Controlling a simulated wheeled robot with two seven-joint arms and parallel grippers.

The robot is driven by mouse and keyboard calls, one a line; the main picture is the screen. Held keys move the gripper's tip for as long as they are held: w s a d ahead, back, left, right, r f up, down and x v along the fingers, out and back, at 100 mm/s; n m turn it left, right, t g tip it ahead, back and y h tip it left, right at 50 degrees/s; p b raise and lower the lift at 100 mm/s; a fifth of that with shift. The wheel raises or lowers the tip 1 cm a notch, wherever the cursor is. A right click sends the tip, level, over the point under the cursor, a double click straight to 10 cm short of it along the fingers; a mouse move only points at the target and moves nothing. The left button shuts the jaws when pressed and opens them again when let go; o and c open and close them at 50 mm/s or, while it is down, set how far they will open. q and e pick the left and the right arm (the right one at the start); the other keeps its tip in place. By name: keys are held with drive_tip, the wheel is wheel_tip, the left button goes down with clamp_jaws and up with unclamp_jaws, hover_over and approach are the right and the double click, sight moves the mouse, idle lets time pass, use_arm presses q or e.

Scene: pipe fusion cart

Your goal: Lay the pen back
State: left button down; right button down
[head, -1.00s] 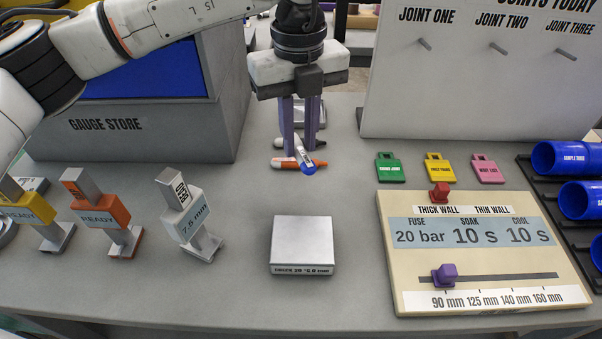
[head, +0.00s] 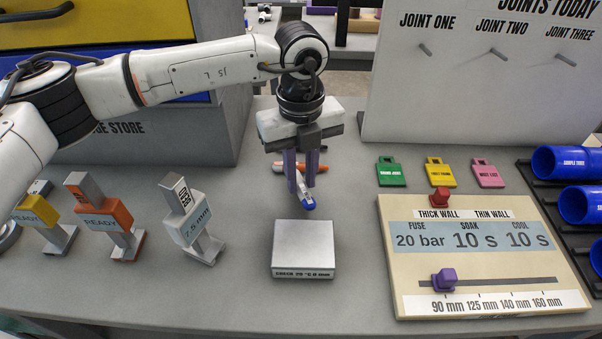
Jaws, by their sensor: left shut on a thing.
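My left gripper (head: 301,180) points down over the table between the gauge store and the grey block. It is shut on a pen with a blue end (head: 307,203), which sticks out toward the front from between the purple fingers. The fingers hide much of the pen, and I cannot tell how far it is above the table. A second pen, orange and white (head: 281,167), lies crosswise on the table behind the fingers, partly hidden by them. My right gripper is not in view.
The grey block (head: 304,240) stands just in front of the held pen. Upright gauges, one orange (head: 100,217) and one white (head: 187,226), stand left. The cream settings board (head: 480,215) is right, with green, yellow and pink tags (head: 391,173) behind it.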

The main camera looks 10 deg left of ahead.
sight(301, 184)
use_arm(q)
drive_tip(key=shift+f, duration=0.25)
drive_tip(key=c, duration=1.6)
unclamp_jaws()
drive_tip(key=shift+r, duration=0.1)
drive_tip(key=shift+r, duration=0.1)
drive_tip(key=shift+r, duration=0.6)
wheel_tip(301, 184, up, 11)
drive_tip(key=shift+r+b, duration=0.15)
drive_tip(key=shift+b, duration=0.25)
